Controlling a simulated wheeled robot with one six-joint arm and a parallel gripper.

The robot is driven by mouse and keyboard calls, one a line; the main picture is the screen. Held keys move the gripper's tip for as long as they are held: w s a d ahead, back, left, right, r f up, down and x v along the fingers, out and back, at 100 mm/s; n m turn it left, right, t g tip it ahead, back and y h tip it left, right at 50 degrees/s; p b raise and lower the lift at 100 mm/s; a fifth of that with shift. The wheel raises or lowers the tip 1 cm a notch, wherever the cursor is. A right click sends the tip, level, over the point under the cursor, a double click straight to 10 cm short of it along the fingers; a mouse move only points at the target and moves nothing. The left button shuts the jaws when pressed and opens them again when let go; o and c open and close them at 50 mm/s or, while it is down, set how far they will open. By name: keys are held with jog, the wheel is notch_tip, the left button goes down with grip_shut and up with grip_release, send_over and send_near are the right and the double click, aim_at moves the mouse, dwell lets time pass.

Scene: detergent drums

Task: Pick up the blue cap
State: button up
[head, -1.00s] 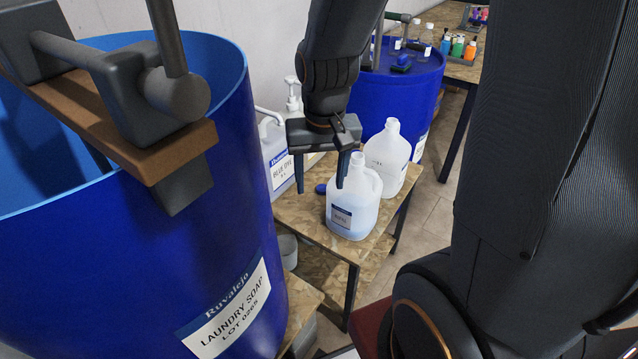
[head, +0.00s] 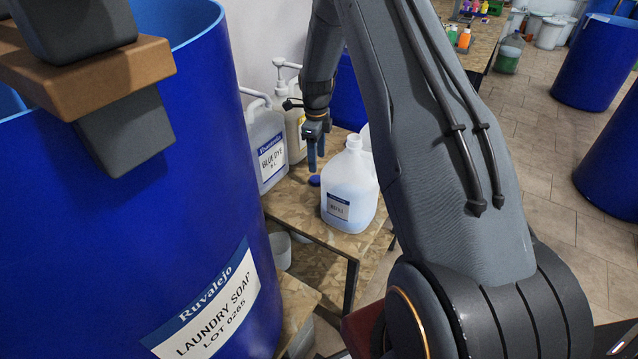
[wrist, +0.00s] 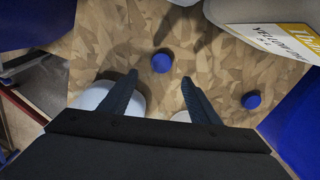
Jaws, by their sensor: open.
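A small round blue cap (head: 314,181) lies on the wooden table, left of a white jug (head: 350,188) in the head view. The wrist view shows two blue caps: one (wrist: 162,62) just beyond and between my fingertips, another (wrist: 251,100) farther right. I cannot tell which of them the head view shows. My gripper (head: 315,160) points down above the table, near the cap in the head view. In the wrist view my gripper (wrist: 160,77) is open, its fingers apart with nothing between them.
A blue-dye jug (head: 268,150) with a labelled front and a pump bottle (head: 290,112) stand behind the caps. A large laundry-soap drum (head: 130,230) fills the left. The wooden table (head: 300,215) has bare room around the caps.

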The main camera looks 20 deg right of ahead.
aim_at(317, 179)
jog(key=shift+w+d+f, duration=0.1)
jog(key=shift+d+f, duration=0.05)
jog(key=shift+f, duration=0.4)
jog(key=shift+w+f+p, duration=0.1)
jog(key=shift+f+p, duration=0.95)
jog(key=shift+f, duration=2.5)
jog(key=c, duration=1.1)
